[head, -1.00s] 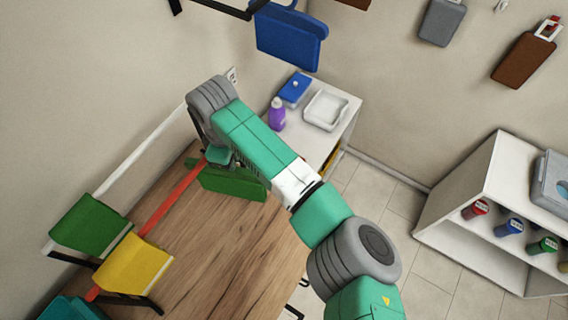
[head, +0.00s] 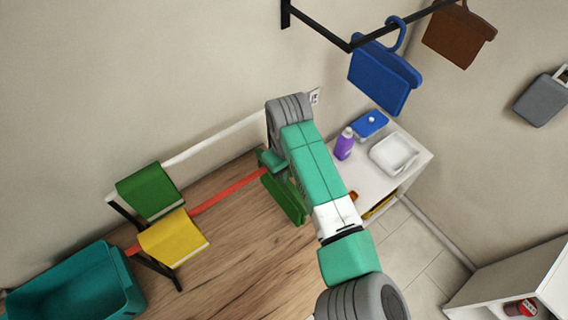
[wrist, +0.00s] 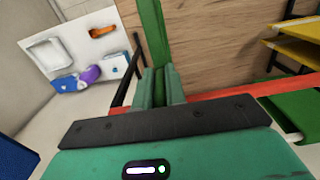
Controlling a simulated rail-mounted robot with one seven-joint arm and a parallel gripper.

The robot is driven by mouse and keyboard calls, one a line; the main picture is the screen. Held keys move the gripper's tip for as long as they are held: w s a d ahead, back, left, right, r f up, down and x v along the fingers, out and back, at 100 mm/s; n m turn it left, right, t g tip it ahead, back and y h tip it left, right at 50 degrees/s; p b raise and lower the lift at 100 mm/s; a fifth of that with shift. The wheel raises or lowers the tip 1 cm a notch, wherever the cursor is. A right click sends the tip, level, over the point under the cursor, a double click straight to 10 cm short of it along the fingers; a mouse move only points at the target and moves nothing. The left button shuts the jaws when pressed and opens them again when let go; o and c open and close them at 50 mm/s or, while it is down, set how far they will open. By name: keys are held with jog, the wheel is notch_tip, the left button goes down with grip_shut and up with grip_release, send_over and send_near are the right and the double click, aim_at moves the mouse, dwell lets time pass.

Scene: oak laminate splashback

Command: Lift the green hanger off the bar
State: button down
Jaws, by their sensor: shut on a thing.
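The green hanger (head: 285,198) is in my gripper, above the wooden surface in the head view. In the wrist view the green hanger (wrist: 152,30) runs up from between the fingers of my gripper (wrist: 160,88), which are shut on it. My arm hides part of it in the head view, and its hook cannot be made out. A black wall bar (head: 318,30) is at the top of the head view, with a blue hanger (head: 384,78) and a brown hanger (head: 460,38) on it. The green hanger is apart from this bar.
Green (head: 149,190) and yellow (head: 174,238) pieces hang on a low black rack at left, near a teal bin (head: 80,285). A red strip (head: 225,193) crosses the wooden surface (head: 235,245). A white stand holds a purple bottle (head: 344,145) and a white tray (head: 394,154).

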jog(key=shift+s+d+r+p, duration=0.1)
jog(key=shift+s+d+p, duration=0.7)
jog(key=shift+s+d, duration=0.3)
jog(key=s+d+p, duration=0.6)
jog(key=s, duration=0.1)
jog(key=shift+s, duration=0.4)
jog(key=shift+d, duration=0.15)
